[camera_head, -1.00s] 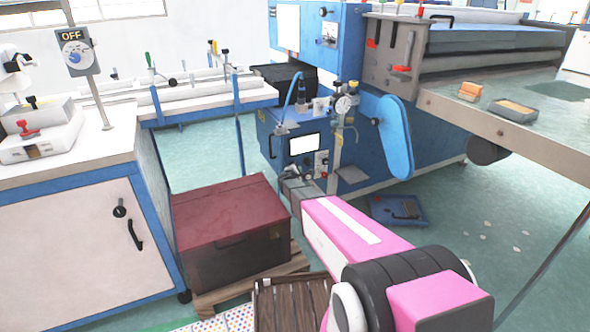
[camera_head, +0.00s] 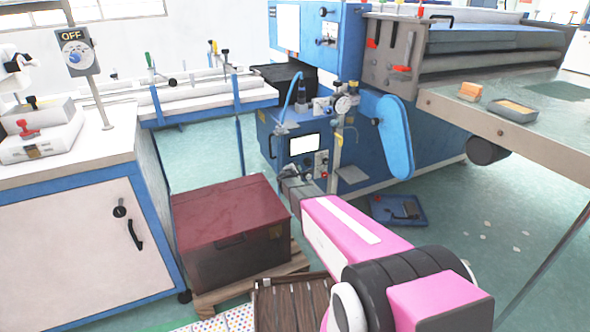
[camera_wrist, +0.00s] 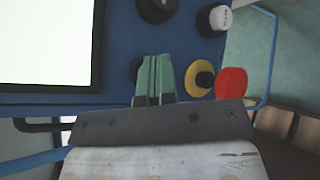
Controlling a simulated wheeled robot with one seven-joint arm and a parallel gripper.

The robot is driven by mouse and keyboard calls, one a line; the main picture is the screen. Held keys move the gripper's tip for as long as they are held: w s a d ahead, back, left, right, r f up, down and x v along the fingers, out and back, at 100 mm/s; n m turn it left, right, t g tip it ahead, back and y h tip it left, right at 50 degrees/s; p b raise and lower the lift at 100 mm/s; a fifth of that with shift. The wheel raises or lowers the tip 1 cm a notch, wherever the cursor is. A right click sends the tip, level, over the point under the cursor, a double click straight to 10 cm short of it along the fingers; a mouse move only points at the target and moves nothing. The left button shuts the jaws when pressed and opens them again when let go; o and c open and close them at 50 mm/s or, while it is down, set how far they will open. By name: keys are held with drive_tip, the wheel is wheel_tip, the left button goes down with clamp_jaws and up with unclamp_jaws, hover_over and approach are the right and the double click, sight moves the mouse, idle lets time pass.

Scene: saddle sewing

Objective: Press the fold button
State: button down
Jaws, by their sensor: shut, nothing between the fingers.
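The blue control panel (camera_wrist: 115,100) fills the upper part of the wrist view, with a bright white screen (camera_wrist: 48,45) at left. To the right of the screen are a dark round control (camera_wrist: 158,8), a white-and-black knob (camera_wrist: 214,20), a yellow-ringed control (camera_wrist: 200,78) and a red button (camera_wrist: 231,83). I can read no fold label. My gripper (camera_wrist: 155,62) has its green fingers together and empty, in front of the panel, left of the yellow-ringed control. Dark round parts behind the fingers are partly hidden. Contact cannot be told. In the head view, the panel screen (camera_head: 304,145) stands just above my gripper.
A dark red chest (camera_head: 230,225) on a pallet stands left of my arm. A white-topped cabinet (camera_head: 80,235) is further left. The large blue machine (camera_head: 395,140) and its grey table (camera_head: 505,125) stand at right. A blue rail (camera_wrist: 270,60) borders the panel.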

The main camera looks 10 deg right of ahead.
idle(0.4)
drive_tip(key=shift+s+d, duration=0.25)
drive_tip(key=shift+s, duration=0.6)
drive_tip(key=shift+s, duration=0.15)
drive_tip(key=shift+s+d, duration=0.25)
drive_tip(key=shift+s, duration=0.5)
drive_tip(key=shift+s+d, duration=0.3)
drive_tip(key=shift+s, duration=0.45)
drive_tip(key=shift+s+d, duration=0.25)
drive_tip(key=shift+s, duration=0.5)
